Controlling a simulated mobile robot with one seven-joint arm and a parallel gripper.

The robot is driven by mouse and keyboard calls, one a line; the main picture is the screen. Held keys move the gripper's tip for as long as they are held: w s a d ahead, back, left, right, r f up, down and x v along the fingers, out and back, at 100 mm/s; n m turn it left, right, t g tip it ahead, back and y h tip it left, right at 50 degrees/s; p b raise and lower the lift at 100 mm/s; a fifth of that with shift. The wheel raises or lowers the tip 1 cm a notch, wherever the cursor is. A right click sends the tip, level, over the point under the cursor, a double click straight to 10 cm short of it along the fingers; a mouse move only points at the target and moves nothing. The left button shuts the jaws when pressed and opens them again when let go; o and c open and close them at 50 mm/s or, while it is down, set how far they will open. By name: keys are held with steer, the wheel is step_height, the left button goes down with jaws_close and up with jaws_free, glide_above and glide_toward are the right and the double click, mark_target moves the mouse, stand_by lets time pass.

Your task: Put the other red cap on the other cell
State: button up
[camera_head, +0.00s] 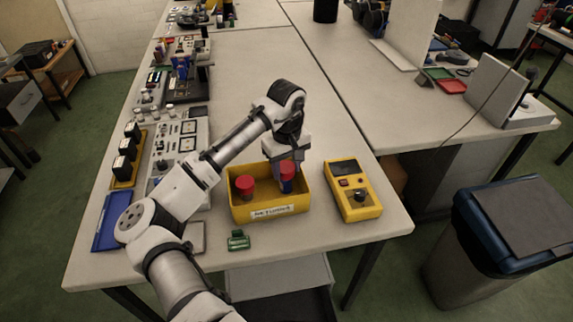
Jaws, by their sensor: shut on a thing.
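A yellow bin (235,215) with a "RETURNS" label stands near the front of the table. On the right inside it, a blue cell (287,187) stands upright with a red cap (287,170) at its top. My gripper (286,163) points down over this cell and is shut on the red cap. Whether the cap is seated on the cell or only touching it, I cannot tell. On the left in the bin, apart from my gripper, another red cap (244,183) tops a cell whose body is mostly hidden.
A yellow meter box (352,190) stands right of the bin. A small green object (238,240) lies in front. A blue folder (112,221) and a yellow tray of black blocks (127,172) are at left. The table behind the bin is largely clear.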

mark_target(287, 168)
steer(key=shift+f, duration=1.4)
stand_by(1.2)
steer(key=o, duration=1.5)
steer(key=shift+r+p, duration=2.85)
steer(key=shift+r, duration=0.65)
